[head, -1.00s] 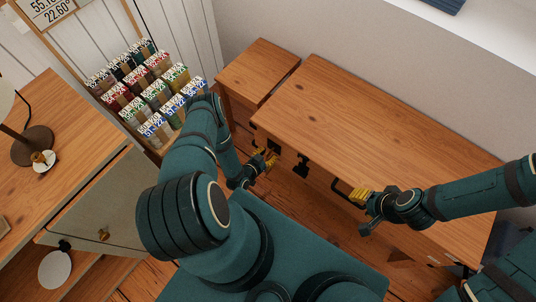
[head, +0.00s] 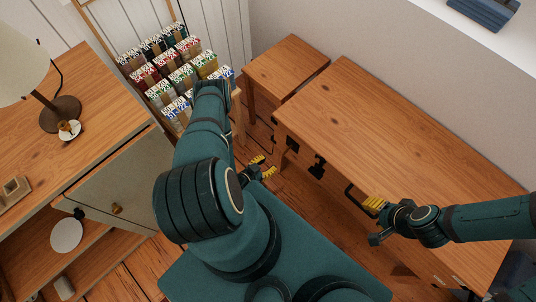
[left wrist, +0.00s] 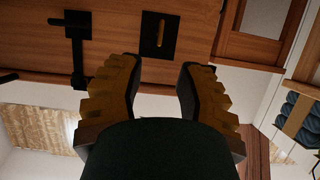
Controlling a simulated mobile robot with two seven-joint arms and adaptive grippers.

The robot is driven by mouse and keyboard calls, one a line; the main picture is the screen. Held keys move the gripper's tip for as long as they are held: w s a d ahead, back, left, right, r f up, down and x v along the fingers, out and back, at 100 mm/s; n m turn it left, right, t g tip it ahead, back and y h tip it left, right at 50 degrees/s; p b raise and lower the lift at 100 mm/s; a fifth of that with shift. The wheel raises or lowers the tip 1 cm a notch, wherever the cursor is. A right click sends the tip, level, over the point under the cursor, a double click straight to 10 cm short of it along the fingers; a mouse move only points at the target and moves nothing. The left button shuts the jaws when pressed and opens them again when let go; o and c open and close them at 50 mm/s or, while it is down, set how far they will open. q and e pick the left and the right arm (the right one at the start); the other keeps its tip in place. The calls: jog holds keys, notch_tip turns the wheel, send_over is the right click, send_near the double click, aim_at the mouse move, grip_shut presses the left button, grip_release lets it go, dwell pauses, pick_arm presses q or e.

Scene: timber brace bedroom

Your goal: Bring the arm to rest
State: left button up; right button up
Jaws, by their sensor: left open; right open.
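My left gripper (head: 262,166) has yellow fingers and is open and empty in the head view. It sits low in front of the wooden desk (head: 400,130), apart from it, at the end of my bent left arm. In the left wrist view its two notched fingers (left wrist: 158,75) stand wide apart with nothing between them. My right gripper (head: 374,203) is open at the front edge of the desk, close to a dark handle (head: 358,197). I cannot tell whether it touches the handle.
A rack of labelled colourful packets (head: 172,72) stands behind my left arm. A small wooden table (head: 285,67) adjoins the desk. A cabinet (head: 85,125) with a lamp (head: 60,112) is on the left. The desk top is clear.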

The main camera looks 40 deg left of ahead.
dwell(0.3)
pick_arm(q)
jog(key=w+d+r+n+g+h, duration=0.1)
jog(key=w+d+r+g, duration=0.5)
jog(key=w+r, duration=0.3)
jog(key=s+d+r+g+h, duration=0.1)
jog(key=s+d+r+g, duration=0.2)
jog(key=d+r, duration=0.3)
jog(key=s+d+r+n+g, duration=0.1)
jog(key=s+d+r+g, duration=0.2)
jog(key=d+r, duration=0.3)
notch_tip(320, 180, up, 2)
jog(key=shift+s+d+r+n+h, duration=0.1)
jog(key=shift+s+d+n+h, duration=0.1)
jog(key=shift+s+n+h, duration=0.25)
